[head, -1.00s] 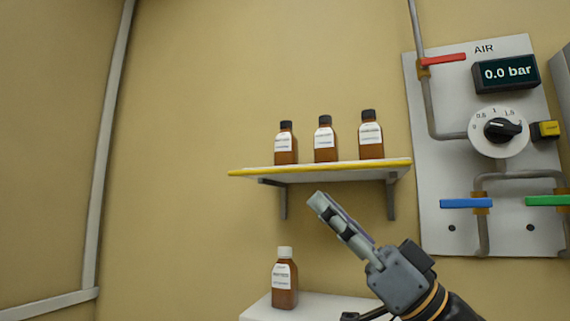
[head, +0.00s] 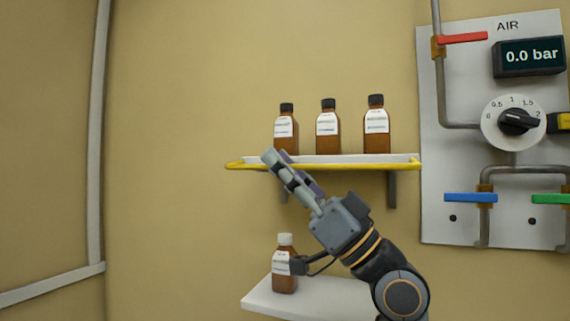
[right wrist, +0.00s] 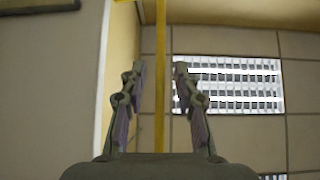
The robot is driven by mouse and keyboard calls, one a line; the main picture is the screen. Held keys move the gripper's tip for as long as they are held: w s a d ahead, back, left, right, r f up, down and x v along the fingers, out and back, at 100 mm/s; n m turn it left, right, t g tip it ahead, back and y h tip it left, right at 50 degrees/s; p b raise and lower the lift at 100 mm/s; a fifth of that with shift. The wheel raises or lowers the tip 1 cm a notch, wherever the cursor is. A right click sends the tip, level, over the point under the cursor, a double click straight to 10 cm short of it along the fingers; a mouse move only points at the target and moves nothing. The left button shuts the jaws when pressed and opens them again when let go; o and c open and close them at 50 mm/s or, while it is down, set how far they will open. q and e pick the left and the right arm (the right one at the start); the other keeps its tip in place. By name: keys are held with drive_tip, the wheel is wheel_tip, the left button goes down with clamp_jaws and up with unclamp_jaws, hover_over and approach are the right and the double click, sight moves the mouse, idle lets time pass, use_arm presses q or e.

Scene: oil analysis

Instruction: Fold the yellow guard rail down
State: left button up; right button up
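The yellow guard rail (head: 345,167) runs along the front of the upper wall shelf (head: 350,158), at about its board's height, with its left end (head: 232,166) sticking out past the shelf. My right gripper (head: 275,157) is at the left part of the rail, with its fingertips overlapping it in the head view. In the right wrist view the fingers of this gripper (right wrist: 160,72) are apart, and the yellow rail (right wrist: 159,105) shows as a bar between them. Whether the fingers touch it I cannot tell. My left gripper is not in view.
Three brown bottles with black caps (head: 327,135) stand on the upper shelf. A white-capped bottle (head: 285,275) stands on a lower white shelf (head: 262,302), close to my right arm. The AIR panel (head: 437,215) is at the right.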

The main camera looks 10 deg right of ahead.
drive_tip(key=c, duration=0.5)
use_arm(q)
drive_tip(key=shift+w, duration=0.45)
use_arm(e)
clamp_jaws()
wheel_tip(320, 180, up, 2)
drive_tip(key=m+t+h+p, duration=0.1)
drive_tip(key=m, duration=0.1)
drive_tip(key=m+t+h+p, duration=0.3)
drive_tip(key=m+p, duration=0.1)
drive_tip(key=shift+s+r, duration=0.1)
drive_tip(key=shift+r, duration=0.15)
drive_tip(key=m+t+h+p, duration=0.1)
drive_tip(key=m+t+h, duration=0.1)
drive_tip(key=m+h, duration=0.1)
drive_tip(key=shift+f+m, duration=0.15)
drive_tip(key=shift+m, duration=0.15)
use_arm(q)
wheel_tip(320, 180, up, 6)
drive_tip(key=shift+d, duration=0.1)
